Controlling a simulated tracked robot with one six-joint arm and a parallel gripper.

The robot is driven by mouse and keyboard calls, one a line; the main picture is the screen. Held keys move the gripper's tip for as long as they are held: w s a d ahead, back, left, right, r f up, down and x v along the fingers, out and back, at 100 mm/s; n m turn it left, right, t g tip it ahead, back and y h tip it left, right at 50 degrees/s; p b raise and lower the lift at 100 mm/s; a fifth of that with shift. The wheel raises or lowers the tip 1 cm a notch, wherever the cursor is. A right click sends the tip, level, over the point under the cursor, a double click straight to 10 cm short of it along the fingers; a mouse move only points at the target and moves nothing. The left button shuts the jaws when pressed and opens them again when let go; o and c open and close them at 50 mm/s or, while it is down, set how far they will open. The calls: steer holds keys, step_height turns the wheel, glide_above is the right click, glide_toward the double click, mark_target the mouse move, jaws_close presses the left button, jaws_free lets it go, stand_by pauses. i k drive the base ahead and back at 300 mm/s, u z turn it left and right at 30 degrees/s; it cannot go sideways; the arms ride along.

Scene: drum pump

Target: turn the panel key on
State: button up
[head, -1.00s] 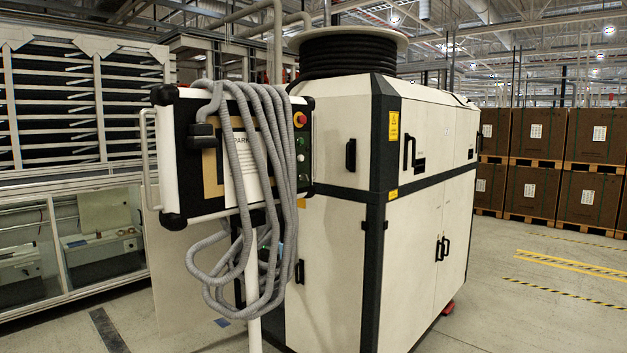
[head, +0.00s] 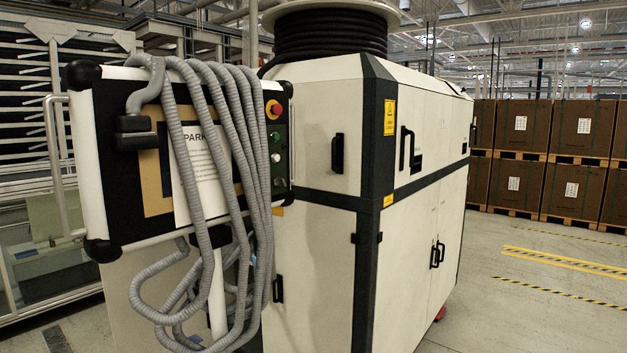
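A control panel (head: 105,180) with black corner bumpers hangs at the left of a cream machine cabinet in the head view. Several loops of grey corrugated hose (head: 191,150) drape over its front and hide part of its face. A paper sheet (head: 200,165) with large lettering is partly behind the hose. A red emergency button (head: 274,109) on a yellow ring sits at the panel's right, with small round controls (head: 276,157) below it. I cannot tell which control is the key or how it is set. My gripper is not in view.
The cream cabinet (head: 310,240) with black trim and handles stands right behind the panel. A black cable reel (head: 330,35) sits on top. Brown crates (head: 580,135) are stacked at the far right. The floor (head: 500,310) at right is clear.

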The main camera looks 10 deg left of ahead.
mark_target(276, 182)
steer(key=z, duration=0.1)
steer(key=i, duration=0.8)
steer(key=u, duration=0.6)
steer(key=i, duration=0.8)
steer(key=u, duration=0.5)
